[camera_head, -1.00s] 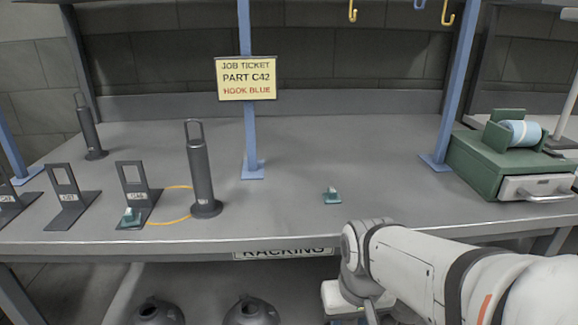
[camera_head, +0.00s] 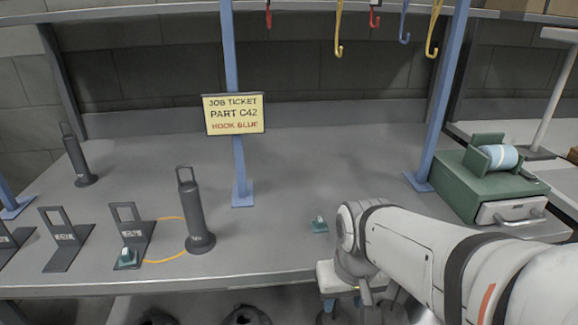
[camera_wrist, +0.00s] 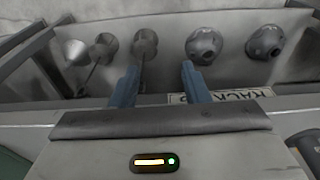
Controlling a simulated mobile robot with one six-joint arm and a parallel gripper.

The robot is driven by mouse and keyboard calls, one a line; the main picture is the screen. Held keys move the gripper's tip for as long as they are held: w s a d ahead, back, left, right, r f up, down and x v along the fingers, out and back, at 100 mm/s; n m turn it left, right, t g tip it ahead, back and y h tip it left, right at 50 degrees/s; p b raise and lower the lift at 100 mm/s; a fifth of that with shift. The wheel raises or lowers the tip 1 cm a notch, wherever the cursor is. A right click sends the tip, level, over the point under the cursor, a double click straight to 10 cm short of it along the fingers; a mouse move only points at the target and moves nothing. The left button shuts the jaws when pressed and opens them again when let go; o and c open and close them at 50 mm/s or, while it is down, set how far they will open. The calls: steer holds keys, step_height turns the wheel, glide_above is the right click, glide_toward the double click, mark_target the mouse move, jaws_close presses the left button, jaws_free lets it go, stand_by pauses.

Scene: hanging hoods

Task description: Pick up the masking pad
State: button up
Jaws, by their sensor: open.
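A small teal pad with a raised pale grip (camera_head: 320,225), seemingly the masking pad, lies on the grey bench top right of the middle post. A similar teal piece (camera_head: 127,257) sits at the foot of a labelled dark bracket on the left. My gripper (camera_wrist: 160,66) is open and empty in the wrist view, its two blue fingers apart. In the head view my arm reaches in from the right, with its wrist at the bench's front edge, just below and right of the pad. Neither teal piece shows in the wrist view.
A dark cylinder with a loop handle (camera_head: 197,215) stands beside a yellow ring (camera_head: 167,240). A job ticket (camera_head: 234,114) reads part C42, hook blue. Coloured hooks (camera_head: 338,30) hang above. A green drawer box (camera_head: 478,185) stands right. Dark hoods (camera_wrist: 204,45) lie below the bench.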

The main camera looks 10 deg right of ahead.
steer(key=w+r+p, duration=0.2)
steer(key=r+p, duration=0.7)
steer(key=r, duration=0.2)
steer(key=w+r+p, duration=0.2)
steer(key=r+p, duration=0.8)
steer(key=r, duration=0.1)
steer(key=g, duration=0.2)
glide_above(320, 219)
steer(key=f, duration=1.2)
steer(key=shift+w+f, duration=0.2)
steer(key=shift+w, duration=0.1)
steer(key=f, duration=0.2)
steer(key=f+p, duration=0.1)
steer(key=f, duration=0.3)
steer(key=shift+s+f, duration=0.15)
steer(key=shift+s, duration=0.15)
steer(key=shift+f, duration=0.5)
steer(key=shift+c, duration=0.4)
jaws_close()
